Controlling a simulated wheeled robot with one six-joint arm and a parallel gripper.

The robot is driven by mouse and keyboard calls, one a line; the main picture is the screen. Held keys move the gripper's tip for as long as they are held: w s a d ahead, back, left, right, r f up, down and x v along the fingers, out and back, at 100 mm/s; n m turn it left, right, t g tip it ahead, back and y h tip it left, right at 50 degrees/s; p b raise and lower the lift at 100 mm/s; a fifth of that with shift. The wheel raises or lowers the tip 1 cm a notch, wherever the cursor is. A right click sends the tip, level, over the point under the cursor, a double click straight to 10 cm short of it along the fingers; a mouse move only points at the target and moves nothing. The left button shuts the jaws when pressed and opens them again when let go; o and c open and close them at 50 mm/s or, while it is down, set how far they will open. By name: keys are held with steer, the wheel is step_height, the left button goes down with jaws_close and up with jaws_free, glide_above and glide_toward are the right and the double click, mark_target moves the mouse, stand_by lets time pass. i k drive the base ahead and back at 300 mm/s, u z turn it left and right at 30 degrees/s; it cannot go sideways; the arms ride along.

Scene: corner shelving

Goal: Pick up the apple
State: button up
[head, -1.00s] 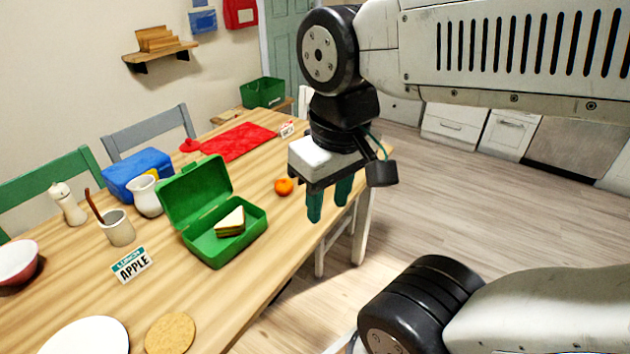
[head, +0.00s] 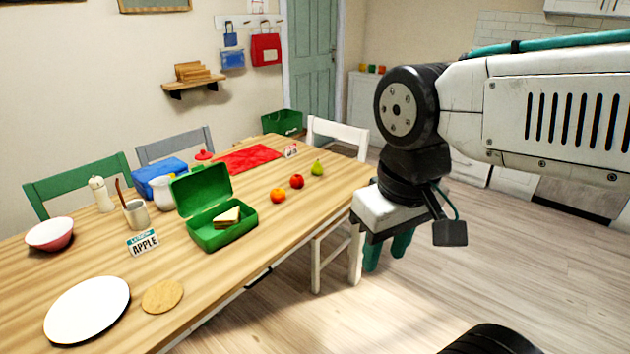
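A red apple (head: 297,181) sits on the wooden table near its right edge. My gripper (head: 387,252) points down over the floor, right of the table and to the right of the apple. Its two teal fingers show with nothing visible held; how far apart they are is hard to tell.
A green lunchbox (head: 222,237) with a sandwich stands open left of the fruit, beside an APPLE card (head: 143,242). A white chair (head: 338,136) stands at the table's far end. A red mat (head: 248,159) lies behind. The floor (head: 480,270) at right is clear.

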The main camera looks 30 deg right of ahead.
mark_target(297, 182)
steer(key=z, duration=0.65)
steer(key=i, duration=1.25)
steer(key=u, duration=0.4)
